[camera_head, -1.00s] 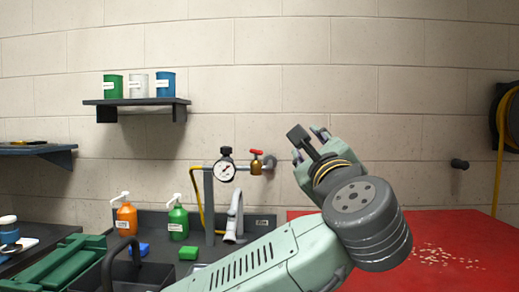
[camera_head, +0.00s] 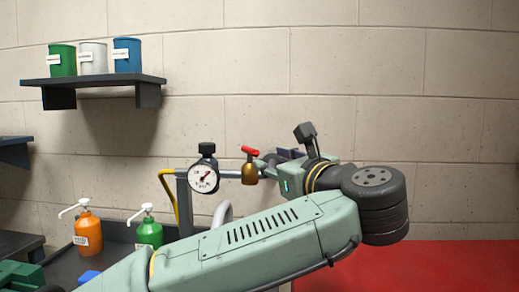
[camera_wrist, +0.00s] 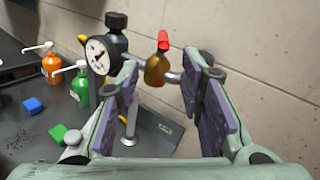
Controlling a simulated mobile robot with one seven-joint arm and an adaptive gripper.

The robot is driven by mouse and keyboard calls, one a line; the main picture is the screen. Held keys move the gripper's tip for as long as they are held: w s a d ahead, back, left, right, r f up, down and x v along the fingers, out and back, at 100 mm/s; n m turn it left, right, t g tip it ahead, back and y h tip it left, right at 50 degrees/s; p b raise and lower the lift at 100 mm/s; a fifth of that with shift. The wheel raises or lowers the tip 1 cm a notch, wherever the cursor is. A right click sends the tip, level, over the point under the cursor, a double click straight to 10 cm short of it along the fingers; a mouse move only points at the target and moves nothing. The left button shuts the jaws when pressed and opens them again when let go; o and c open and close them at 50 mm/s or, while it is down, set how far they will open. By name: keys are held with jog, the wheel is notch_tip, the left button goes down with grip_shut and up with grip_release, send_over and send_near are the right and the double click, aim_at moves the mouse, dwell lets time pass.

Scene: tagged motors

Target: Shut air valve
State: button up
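The air valve (camera_head: 250,170) is a brass body with a red lever handle (camera_head: 250,151), set on a pipe at the wall to the right of a round pressure gauge (camera_head: 203,177). In the wrist view the valve (camera_wrist: 156,70) and its red handle (camera_wrist: 163,40) show ahead, between and beyond the two finger pads. My gripper (camera_head: 272,160) is just right of the valve in the head view, pointing left towards it. In the wrist view my gripper (camera_wrist: 163,95) is open and empty, with its purple-grey pads well apart. I see no contact with the handle.
An orange pump bottle (camera_head: 88,233) and a green one (camera_head: 149,233) stand on the dark counter left of the gauge. A shelf (camera_head: 100,82) with several cans hangs above. A red surface (camera_head: 420,264) lies at the right. The wall is close behind the valve.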

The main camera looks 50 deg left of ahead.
aim_at(257, 154)
jog(key=p+x, duration=0.3)
jog(key=x, duration=0.7)
jog(key=shift+w+a+r+p, duration=0.1)
jog(key=shift+w+r+p, duration=0.05)
jog(key=shift+w+p, duration=0.15)
jog(key=shift+w+a, duration=0.15)
jog(key=shift+a, duration=0.3)
jog(key=shift+c, duration=0.6)
grip_shut()
